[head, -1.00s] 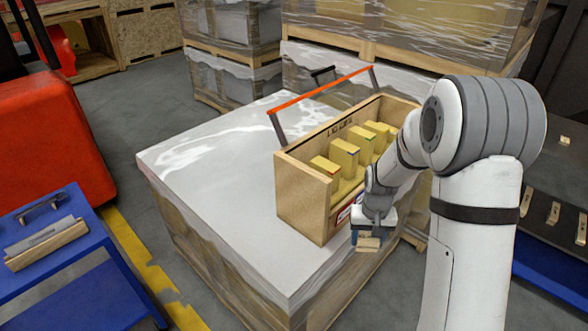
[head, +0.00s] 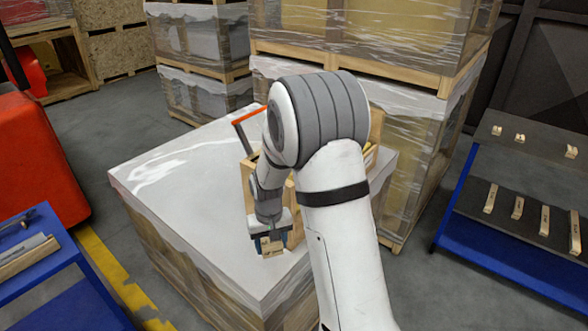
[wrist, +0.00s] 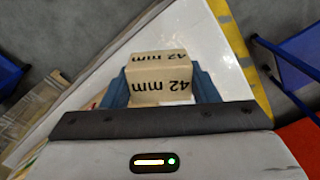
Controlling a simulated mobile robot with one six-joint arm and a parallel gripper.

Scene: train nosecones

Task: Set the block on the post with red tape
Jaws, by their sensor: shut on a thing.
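My gripper (head: 271,237) is shut on a pale wooden block (head: 271,247), held near the front corner of the plastic-wrapped pallet load. In the wrist view the block (wrist: 160,78) sits between two blue fingers and reads "42 mm" on two faces. A wooden crate (head: 376,124) stands on the load, behind my arm in the head view. The posts inside it are mostly hidden by my arm, and I cannot make out the red tape now.
The wrapped load (head: 180,190) has a wide bare white top left of the crate. An orange-topped handle (head: 248,116) rises beside the crate. A blue bench (head: 500,210) with several wooden pieces stands at right, another blue bench (head: 40,270) at left. Wrapped stacks stand behind.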

